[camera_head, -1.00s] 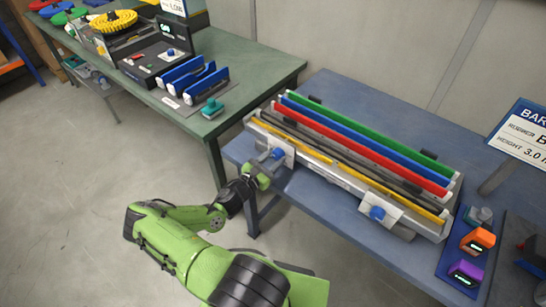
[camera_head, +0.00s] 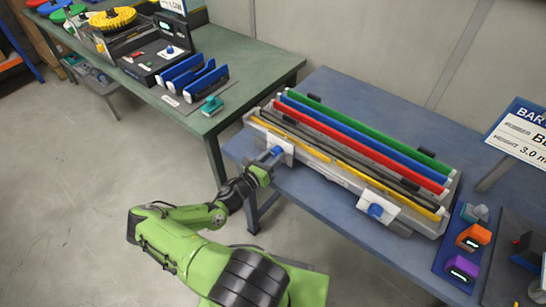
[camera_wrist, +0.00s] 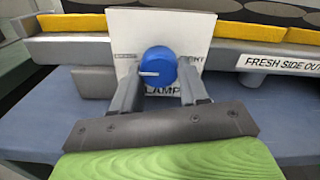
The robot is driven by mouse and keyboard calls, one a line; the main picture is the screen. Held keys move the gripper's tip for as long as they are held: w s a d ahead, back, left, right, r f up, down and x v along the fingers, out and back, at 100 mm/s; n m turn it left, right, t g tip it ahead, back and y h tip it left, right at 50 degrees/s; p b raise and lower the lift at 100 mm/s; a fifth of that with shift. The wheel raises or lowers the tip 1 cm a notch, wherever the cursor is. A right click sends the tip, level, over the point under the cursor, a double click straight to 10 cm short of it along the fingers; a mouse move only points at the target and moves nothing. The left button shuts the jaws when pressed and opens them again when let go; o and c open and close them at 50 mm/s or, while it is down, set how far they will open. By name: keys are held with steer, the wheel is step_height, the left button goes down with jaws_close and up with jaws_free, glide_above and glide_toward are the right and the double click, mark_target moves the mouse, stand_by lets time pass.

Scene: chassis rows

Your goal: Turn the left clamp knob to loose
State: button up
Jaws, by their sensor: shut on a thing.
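The left clamp knob (camera_wrist: 157,68) is a round blue knob with a white pointer line, on a white plate (camera_wrist: 130,22) at the front of the bar fixture. In the wrist view the pointer lies nearly level, toward the left. My gripper (camera_wrist: 158,80) has one finger on each side of the knob and is shut on it. The fingers hide most of the plate's lettering. In the head view my gripper (camera_head: 268,165) is at the fixture's left front, and the knob (camera_head: 277,151) shows just beyond it. The right clamp knob (camera_head: 375,210) is blue too, on its own white plate.
The fixture (camera_head: 440,228) holds long green, blue, red, dark and yellow bars on the blue table (camera_head: 340,90). Orange (camera_head: 474,237) and purple (camera_head: 462,268) devices sit at right. A green table (camera_head: 270,72) with blue holders stands at left. Open floor lies in front.

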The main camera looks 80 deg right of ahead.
steer(key=shift+f, duration=0.1)
steer(key=o, duration=1.1)
steer(key=shift+c, duration=0.2)
steer(key=v, duration=1.5)
steer(key=shift+w+a, duration=0.2)
steer(key=shift+a, duration=0.15)
